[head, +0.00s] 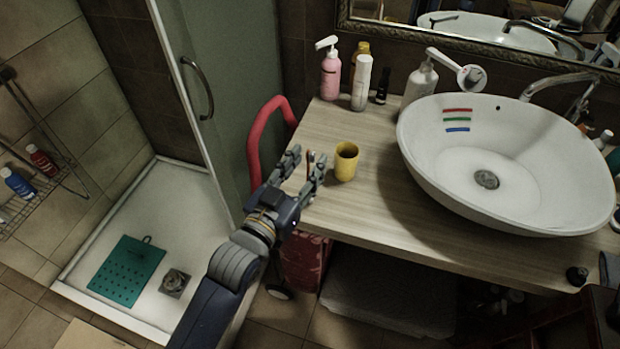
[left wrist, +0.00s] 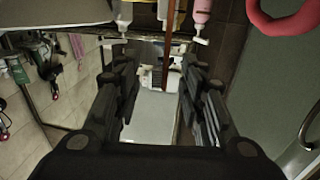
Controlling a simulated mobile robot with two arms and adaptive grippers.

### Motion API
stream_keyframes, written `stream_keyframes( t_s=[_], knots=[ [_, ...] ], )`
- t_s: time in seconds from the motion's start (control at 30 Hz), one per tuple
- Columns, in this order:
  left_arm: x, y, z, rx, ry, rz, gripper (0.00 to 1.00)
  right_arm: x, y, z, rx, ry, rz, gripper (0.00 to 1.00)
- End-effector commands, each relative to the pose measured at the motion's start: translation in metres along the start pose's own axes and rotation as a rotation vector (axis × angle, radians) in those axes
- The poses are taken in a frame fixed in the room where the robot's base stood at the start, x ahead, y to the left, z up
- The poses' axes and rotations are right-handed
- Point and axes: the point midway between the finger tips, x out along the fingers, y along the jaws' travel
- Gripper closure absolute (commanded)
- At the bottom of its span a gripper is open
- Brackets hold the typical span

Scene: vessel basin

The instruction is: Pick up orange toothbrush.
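A thin orange-brown stick, which looks like the orange toothbrush (left wrist: 167,62), shows between the fingers of my left gripper (left wrist: 160,100) in the left wrist view. Both fingers are spread, with a gap on each side of it. In the head view my left gripper (head: 307,168) is open at the left front edge of the wooden counter, just left of a yellow cup (head: 346,161). A small brownish piece shows between its fingers there, too small to make out clearly. My right gripper is not in view.
The wooden counter (head: 375,210) holds a pink pump bottle (head: 330,75), a white bottle (head: 361,85) and a large white basin (head: 500,165) with red, green and blue stripes. A red curved tube (head: 258,135) stands beside its left edge.

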Motion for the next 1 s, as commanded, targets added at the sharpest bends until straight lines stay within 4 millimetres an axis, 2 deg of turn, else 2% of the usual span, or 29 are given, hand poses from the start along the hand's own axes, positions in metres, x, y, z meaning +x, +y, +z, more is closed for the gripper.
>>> stream_keyframes(
  t_s=[0.1, 0.2, 0.43, 0.47, 0.5, 0.63, 1.0],
  knots=[
    [0.016, 0.0, -0.002, 0.0, 0.001, 0.0, 0.62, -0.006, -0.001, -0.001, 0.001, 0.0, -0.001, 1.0],
    [0.023, 0.0, -0.001, 0.0, 0.001, 0.0, 0.62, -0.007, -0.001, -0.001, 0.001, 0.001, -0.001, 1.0],
    [0.024, 0.0, 0.001, 0.0, 0.0, 0.0, 0.62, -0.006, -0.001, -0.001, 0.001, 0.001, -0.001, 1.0],
    [0.024, 0.0, 0.001, 0.0, 0.0, 0.0, 0.65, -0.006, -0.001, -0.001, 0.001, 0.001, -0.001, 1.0],
    [0.024, 0.0, 0.001, 0.0, 0.0, 0.0, 0.74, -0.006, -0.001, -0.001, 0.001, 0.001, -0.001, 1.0],
    [0.024, 0.0, 0.001, 0.0, 0.0, 0.0, 0.99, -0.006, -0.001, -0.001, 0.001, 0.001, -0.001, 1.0],
    [0.024, 0.0, 0.0, 0.0, 0.0, 0.0, 0.99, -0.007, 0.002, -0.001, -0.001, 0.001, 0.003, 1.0]
  ],
)
